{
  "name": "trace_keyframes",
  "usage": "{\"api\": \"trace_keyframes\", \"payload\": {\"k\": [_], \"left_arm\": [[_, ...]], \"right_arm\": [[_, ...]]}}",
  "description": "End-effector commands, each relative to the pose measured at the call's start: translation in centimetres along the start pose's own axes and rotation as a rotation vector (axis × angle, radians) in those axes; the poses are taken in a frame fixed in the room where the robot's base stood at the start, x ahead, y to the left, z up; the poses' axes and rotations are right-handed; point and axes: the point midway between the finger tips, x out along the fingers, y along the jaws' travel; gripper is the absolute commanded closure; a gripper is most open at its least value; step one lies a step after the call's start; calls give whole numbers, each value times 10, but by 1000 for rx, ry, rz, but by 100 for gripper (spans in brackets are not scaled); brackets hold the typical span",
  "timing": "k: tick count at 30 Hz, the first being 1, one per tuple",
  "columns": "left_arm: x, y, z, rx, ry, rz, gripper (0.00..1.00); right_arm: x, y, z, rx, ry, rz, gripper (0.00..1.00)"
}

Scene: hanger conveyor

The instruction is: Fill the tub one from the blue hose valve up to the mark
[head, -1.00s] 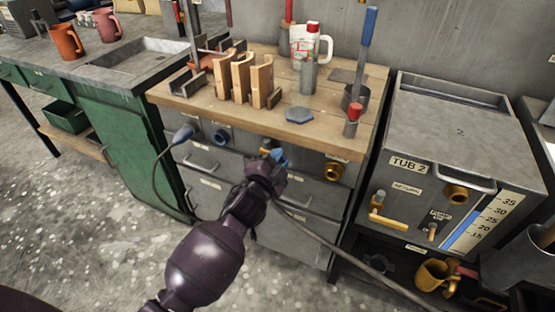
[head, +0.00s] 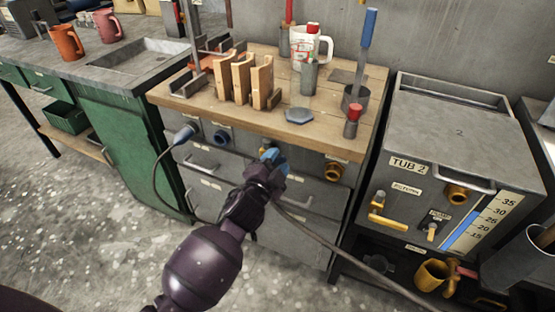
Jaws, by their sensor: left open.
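My left gripper (head: 272,163) is open in front of the drawer bench, just below its wooden top. Blue parts show at its tips; I cannot tell whether they are fingers or a valve handle, and the gripper hides what is behind it. A blue hose end (head: 185,133) sits at the bench front on the left, with a dark hose looping down from it. A tub labelled TUB 2 (head: 440,120) stands at right, with a blue level strip and number scale (head: 480,225). No tub marked one is readable. My right gripper is not in view.
The wooden bench top (head: 225,112) holds wooden blocks, a white mug (head: 311,46) and upright tools. A brass port (head: 333,171) is right of my gripper. A grey hose (head: 345,243) runs to the lower right. The floor at left is clear.

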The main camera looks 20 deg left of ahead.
Motion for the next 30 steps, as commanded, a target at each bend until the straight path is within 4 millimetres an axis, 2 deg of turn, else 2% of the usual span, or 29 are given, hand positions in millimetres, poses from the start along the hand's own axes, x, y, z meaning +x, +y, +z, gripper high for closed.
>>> {"api": "trace_keyframes", "payload": {"k": [6, 16, 21, 30], "left_arm": [[-33, -2, -1, -2, 0, -2, 55], [-80, -1, 0, -1, -1, -1, 55], [-93, -1, 0, 0, -1, 0, 55], [-98, 0, 0, 0, -1, 0, 55]], "right_arm": [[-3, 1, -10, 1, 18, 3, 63], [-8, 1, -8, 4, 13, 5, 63], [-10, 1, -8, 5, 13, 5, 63], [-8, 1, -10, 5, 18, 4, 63]]}}
